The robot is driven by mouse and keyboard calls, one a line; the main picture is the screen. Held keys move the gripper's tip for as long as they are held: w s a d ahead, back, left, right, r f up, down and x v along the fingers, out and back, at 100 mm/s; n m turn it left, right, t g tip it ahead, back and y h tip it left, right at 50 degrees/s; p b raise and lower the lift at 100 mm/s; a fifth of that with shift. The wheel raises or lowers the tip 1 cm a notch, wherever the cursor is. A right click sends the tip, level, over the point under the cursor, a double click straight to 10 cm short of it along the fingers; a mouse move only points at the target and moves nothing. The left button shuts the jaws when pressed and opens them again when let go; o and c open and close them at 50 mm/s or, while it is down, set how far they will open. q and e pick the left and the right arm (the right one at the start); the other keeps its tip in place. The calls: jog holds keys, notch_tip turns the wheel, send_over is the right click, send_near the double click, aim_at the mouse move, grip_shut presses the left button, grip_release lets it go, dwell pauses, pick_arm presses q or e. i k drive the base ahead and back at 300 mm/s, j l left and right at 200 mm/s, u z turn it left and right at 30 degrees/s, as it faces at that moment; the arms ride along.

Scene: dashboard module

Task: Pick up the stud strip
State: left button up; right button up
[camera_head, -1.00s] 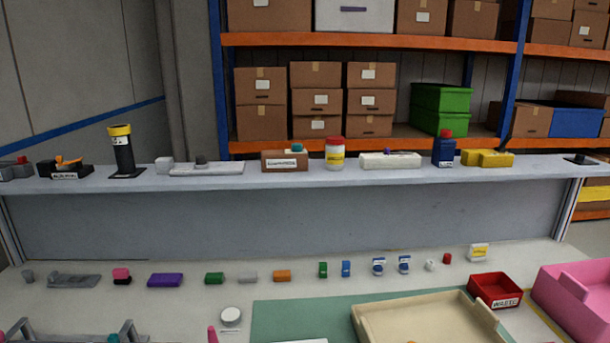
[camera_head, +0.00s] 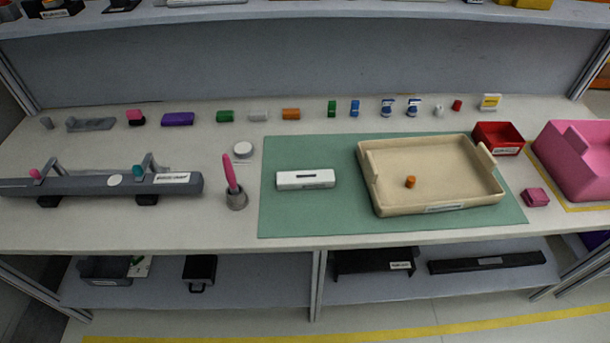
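No item in view is readably marked as the stud strip, so I cannot tell which one it is. Long or flat pieces include a long dark grey bar (camera_head: 80,186) on the table at left, with pink and teal knobs on brackets. A small flat grey piece (camera_head: 90,124) lies at the back left. A long black bar (camera_head: 487,262) lies on the lower shelf at right. Neither of my grippers is in view.
A beige tray (camera_head: 440,209) holding a small orange piece (camera_head: 410,182) stands on the mat. A red bin (camera_head: 498,138) and a pink bin (camera_head: 580,160) stand at right. A pink pen in a grey holder (camera_head: 236,199) stands left of the mat. Several small coloured parts line the back.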

aim_at(323, 178)
jog(key=j+z, duration=0.1)
jog(key=j, duration=0.3)
jog(key=k+j+z, duration=0.1)
jog(key=j, duration=0.25)
jog(key=k+j+z, duration=0.1)
jog(key=j, duration=0.3)
jog(key=k+j+z, duration=0.1)
jog(key=j, duration=0.25)
jog(key=k+j+z, duration=0.1)
jog(key=j, duration=0.3)
jog(key=k, duration=0.1)
